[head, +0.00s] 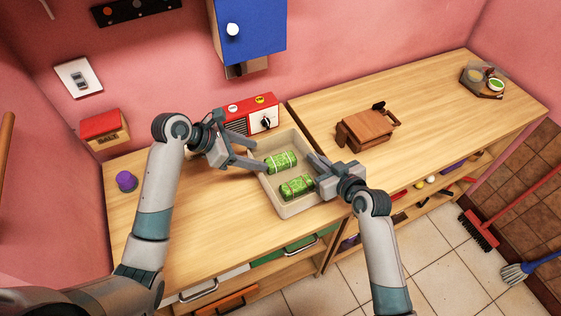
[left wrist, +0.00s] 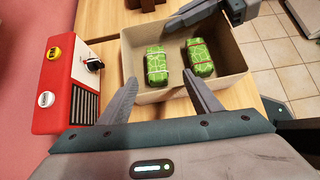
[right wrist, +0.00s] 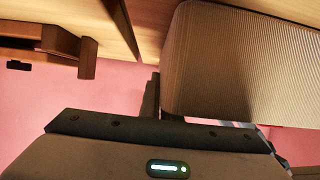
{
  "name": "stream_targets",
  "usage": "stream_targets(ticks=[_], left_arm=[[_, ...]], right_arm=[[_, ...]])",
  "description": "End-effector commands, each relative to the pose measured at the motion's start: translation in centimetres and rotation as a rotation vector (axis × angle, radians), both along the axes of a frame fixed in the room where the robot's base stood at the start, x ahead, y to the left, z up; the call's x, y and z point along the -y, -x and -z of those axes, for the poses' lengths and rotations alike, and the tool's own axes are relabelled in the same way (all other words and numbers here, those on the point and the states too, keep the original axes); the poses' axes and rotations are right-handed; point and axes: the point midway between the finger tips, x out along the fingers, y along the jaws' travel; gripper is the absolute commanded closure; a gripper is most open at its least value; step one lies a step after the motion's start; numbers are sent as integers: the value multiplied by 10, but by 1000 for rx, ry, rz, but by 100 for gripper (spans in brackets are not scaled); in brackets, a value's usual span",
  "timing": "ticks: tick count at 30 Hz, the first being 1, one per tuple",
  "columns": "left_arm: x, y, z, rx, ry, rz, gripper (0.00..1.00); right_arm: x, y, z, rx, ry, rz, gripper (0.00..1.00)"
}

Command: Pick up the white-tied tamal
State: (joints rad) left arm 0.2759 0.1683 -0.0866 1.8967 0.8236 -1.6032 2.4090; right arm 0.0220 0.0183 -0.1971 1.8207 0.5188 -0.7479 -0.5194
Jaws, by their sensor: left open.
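Two green tamales lie apart in a beige bin (head: 291,207). The far one (head: 281,162) appears to have pale ties; it is the left one in the left wrist view (left wrist: 155,66). The near one (head: 296,187) has darker-looking ties and is the right one there (left wrist: 200,58). My left gripper (head: 257,153) is open and empty at the bin's left side, its fingers pointing toward the tamales. My right gripper (head: 318,170) is at the bin's right wall. In the right wrist view the bin wall (right wrist: 240,65) hides part of its fingers, so their hold is unclear.
A red radio (head: 251,115) stands just behind the bin. A brown wooden object (head: 366,128) is to the right, and a tray with small items (head: 483,82) is at the far right. A purple item (head: 126,181) is at the left. The counter left of the bin is mostly clear.

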Motion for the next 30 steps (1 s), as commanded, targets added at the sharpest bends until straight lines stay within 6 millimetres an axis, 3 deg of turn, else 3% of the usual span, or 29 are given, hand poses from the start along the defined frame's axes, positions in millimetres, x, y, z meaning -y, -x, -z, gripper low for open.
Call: stream_targets(ticks=[16,30], left_arm=[[38,-21,42,-1,0,1,42],[43,-24,48,1,-1,1,42]], right_arm=[[0,0,1,-1,0,-1,100],[0,0,1,-1,1,0,100]])
